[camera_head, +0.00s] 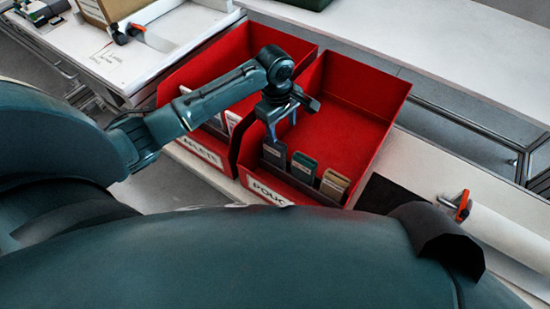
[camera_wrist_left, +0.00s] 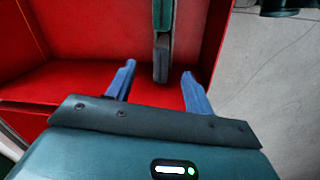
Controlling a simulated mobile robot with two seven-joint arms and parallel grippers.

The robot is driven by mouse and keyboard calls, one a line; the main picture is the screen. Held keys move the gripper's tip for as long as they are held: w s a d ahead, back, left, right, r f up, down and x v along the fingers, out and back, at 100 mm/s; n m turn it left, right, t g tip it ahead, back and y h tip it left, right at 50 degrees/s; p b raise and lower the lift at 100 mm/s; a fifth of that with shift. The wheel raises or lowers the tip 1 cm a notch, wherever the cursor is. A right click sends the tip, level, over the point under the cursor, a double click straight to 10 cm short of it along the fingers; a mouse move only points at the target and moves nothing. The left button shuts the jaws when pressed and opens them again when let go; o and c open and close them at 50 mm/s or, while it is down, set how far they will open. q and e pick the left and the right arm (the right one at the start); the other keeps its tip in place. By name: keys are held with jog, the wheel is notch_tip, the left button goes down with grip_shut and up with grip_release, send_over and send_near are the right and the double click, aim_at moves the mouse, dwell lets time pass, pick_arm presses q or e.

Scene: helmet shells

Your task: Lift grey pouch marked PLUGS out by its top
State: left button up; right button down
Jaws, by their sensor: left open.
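The grey pouch (camera_head: 275,153) stands upright at the left end of a short row in the right-hand red bin (camera_head: 352,125). Its PLUGS marking cannot be read. A teal pouch (camera_head: 303,167) and a tan pouch (camera_head: 335,184) stand to its right. My left gripper (camera_head: 283,123) is open and empty, pointing down just above the grey pouch. In the left wrist view its two blue fingers (camera_wrist_left: 158,88) are spread, with the narrow top of a grey pouch (camera_wrist_left: 161,60) showing ahead between them and a teal one (camera_wrist_left: 163,15) beyond. My right gripper is not seen.
A second red bin (camera_head: 222,82) with pale packs stands directly left, under my left arm. The bin walls rise around the pouches; the bin floor behind them is bare. A dark mat (camera_head: 388,194) and an orange-handled clamp (camera_head: 461,206) lie to the right.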

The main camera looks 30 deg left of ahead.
pick_arm(q)
jog(key=f, duration=0.3)
jog(key=a+f+n+b, duration=0.1)
jog(key=f, duration=0.2)
jog(key=w+a+f+n+g+b, duration=0.1)
jog(key=f, duration=0.3)
jog(key=shift+a+y, duration=0.25)
jog(key=shift+y, duration=0.15)
grip_shut()
dwell(0.5)
